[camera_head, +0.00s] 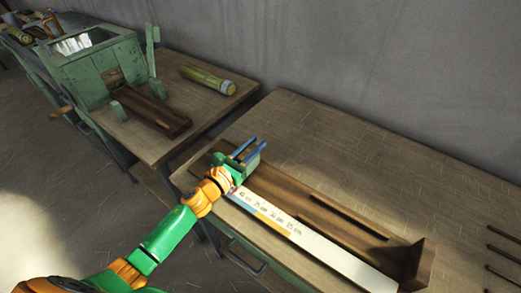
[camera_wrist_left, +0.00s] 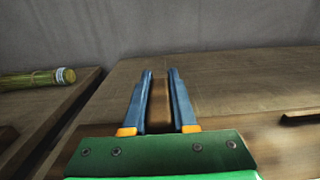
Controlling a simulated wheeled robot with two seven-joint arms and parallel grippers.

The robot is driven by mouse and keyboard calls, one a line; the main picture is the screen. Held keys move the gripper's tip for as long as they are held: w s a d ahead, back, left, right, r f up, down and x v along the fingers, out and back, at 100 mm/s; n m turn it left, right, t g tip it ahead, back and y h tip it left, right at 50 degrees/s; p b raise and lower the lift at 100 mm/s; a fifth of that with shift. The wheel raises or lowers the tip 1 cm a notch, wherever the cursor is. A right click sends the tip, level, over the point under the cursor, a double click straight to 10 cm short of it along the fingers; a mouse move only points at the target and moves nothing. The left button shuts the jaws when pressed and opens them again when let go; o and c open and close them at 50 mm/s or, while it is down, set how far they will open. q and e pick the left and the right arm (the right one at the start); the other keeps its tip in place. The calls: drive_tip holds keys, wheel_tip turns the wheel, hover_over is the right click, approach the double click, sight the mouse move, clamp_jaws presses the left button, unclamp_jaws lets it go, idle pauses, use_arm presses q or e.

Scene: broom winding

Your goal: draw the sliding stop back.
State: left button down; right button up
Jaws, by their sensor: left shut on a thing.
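The measuring board is a long brown wooden board (camera_head: 320,212) with a slot, lying on the right-hand table. A white scale (camera_head: 300,235) with numbers and coloured bands runs along its front edge. An upright wooden end piece (camera_head: 420,262) stands at its right end. My left gripper (camera_head: 248,147) is at the board's left end. Its blue fingers (camera_wrist_left: 159,75) are shut on an upright brown wooden piece (camera_wrist_left: 159,105), which looks like the sliding stop. In the head view the gripper mostly hides this piece. My right gripper is not in view.
A green box-like machine (camera_head: 95,65) stands on the left-hand table with a wooden trough (camera_head: 155,110) before it. A bound yellow-green bundle (camera_head: 207,78) lies there too. A gap separates the tables. Several dark rods (camera_head: 503,254) lie at far right.

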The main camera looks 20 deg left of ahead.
use_arm(q)
drive_tip(key=a, duration=0.2)
drive_tip(key=w+a+b, duration=0.2)
drive_tip(key=a, duration=0.1)
drive_tip(key=shift+a+f, duration=0.2)
drive_tip(key=shift+a, duration=0.15)
drive_tip(key=shift+w+a+r, duration=0.1)
drive_tip(key=shift+w+a, duration=0.05)
drive_tip(key=shift+a, duration=0.2)
drive_tip(key=shift+r, duration=0.15)
drive_tip(key=shift+r, duration=0.1)
drive_tip(key=c, duration=0.8)
unclamp_jaws()
drive_tip(key=shift+c, duration=0.2)
drive_tip(key=shift+o, duration=0.6)
drive_tip(key=shift+w+a, duration=0.1)
drive_tip(key=shift+a, duration=0.1)
